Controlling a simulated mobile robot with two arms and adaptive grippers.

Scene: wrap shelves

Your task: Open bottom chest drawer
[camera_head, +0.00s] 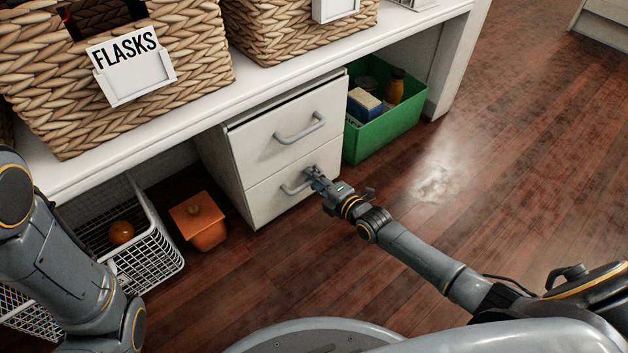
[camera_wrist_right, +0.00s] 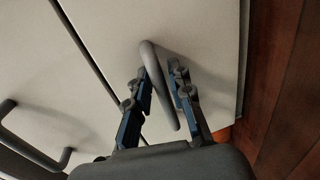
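The white drawer chest (camera_head: 222,165) stands under the counter, with two drawers. The bottom drawer front (camera_head: 268,205) looks flush with the upper one; it also fills much of the right wrist view (camera_wrist_right: 215,40). Its grey bar handle (camera_head: 290,189) shows in the right wrist view (camera_wrist_right: 156,70) between the fingers. My right gripper (camera_head: 312,178) is at this handle; in the wrist view its fingers (camera_wrist_right: 160,80) stand apart, one on each side of the bar, with a gap visible. My left arm shows at the left, but its gripper is out of view.
The upper drawer handle (camera_head: 300,130) is just above my gripper. A green bin (camera_head: 385,130) with items stands right of the chest. An orange box (camera_head: 203,235) and a white wire basket (camera_head: 150,255) are left of it. The wooden floor (camera_head: 450,190) in front and right is clear.

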